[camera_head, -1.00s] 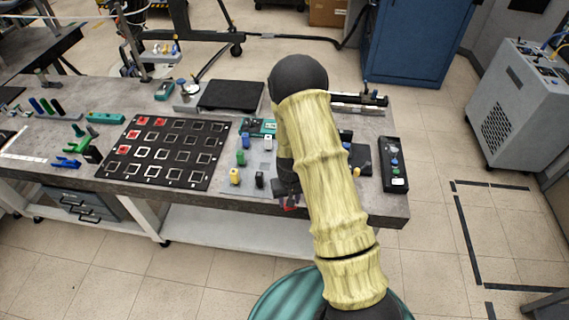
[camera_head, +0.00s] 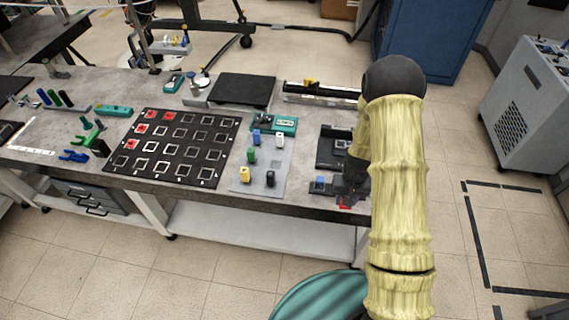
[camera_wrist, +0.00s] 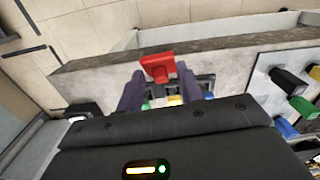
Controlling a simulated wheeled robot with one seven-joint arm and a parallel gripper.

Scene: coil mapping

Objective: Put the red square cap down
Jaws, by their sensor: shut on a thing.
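My gripper (camera_wrist: 157,84) is shut on the red square cap (camera_wrist: 157,67), which shows between the two dark fingertips in the wrist view. In the head view the gripper (camera_head: 350,192) and the red cap (camera_head: 345,206) are at the front edge of the table, right of the grey plate with coloured blocks. The cap appears above the tabletop; I cannot tell whether it touches anything. The black grid board (camera_head: 172,146) has red caps in several of its left cells.
The grey plate (camera_head: 262,172) holds several upright coloured blocks. A dark device (camera_head: 334,150) stands behind my gripper. A flat black pad (camera_head: 243,90) lies at the back. The table's front edge (camera_head: 225,197) runs close beside the gripper.

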